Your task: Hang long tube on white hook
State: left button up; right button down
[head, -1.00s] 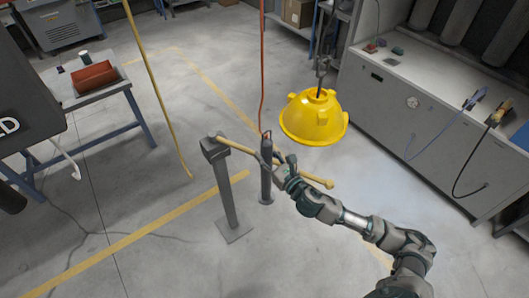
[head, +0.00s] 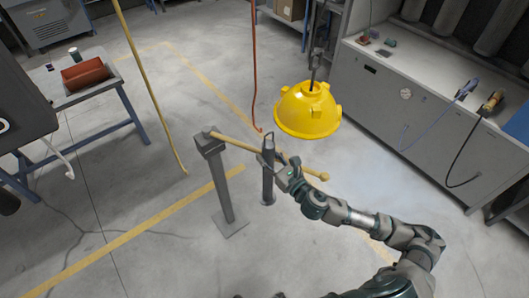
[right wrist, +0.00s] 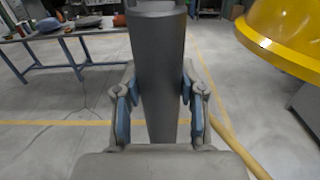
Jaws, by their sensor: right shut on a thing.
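The long tube (head: 268,178) is a dark grey upright cylinder with a thin loop on top, near the middle of the head view. My right gripper (head: 279,166) is shut on its upper part from the right. In the right wrist view the tube (right wrist: 158,75) stands between my two blue-padded fingers (right wrist: 158,110). I cannot tell whether its lower end touches the floor. A white hook (head: 62,157) curves below the dark box at the left of the head view. My left gripper is not in view.
A wooden rod (head: 309,173) reaches from a grey post (head: 226,190) past the tube. A red cord (head: 254,75) hangs just above the tube, a yellow hood (head: 308,110) to its right. A yellow cord (head: 148,85) hangs left.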

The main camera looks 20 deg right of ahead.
jog(key=v, duration=0.8)
jog(key=shift+r+b, duration=0.3)
jog(key=shift+r, duration=0.05)
jog(key=shift+w+f, duration=0.1)
jog(key=shift+f, duration=0.05)
dwell(0.5)
